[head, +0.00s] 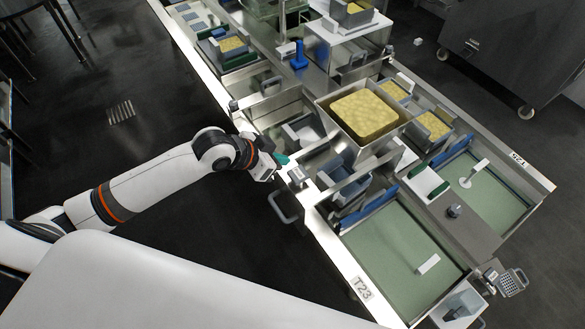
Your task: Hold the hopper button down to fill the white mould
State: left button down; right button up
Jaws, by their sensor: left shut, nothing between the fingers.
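My left arm reaches in from the left. Its gripper (283,159) is shut and empty at the near edge of the steel bench. A steel hopper (341,127) full of yellow curd (364,113) stands in the middle of the bench, beyond the gripper and to its right. A small light-grey box (297,176) sits on the bench edge just right of the fingertips; I cannot tell whether it carries the button or whether the fingers touch it. A white piece (302,132), perhaps the mould, shows in a bay left of the hopper, partly hidden. My right gripper is not in view.
Blue-grey containers (338,168) stand in the bay below the hopper. Green-floored basins (397,250) lie at the right. A metal handle (281,206) juts from the near bench edge. A blue object (299,55) stands farther back. The dark floor (110,75) at left is largely open.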

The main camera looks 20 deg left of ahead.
aim_at(302, 172)
pick_arm(q)
jog(key=x, duration=0.5)
jog(key=shift+w+d+f+p, duration=0.15)
jog(key=shift+f+p, duration=0.1)
jog(key=shift+p, duration=0.05)
notch_tip(302, 172, down, 2)
jog(key=shift+f, duration=0.85)
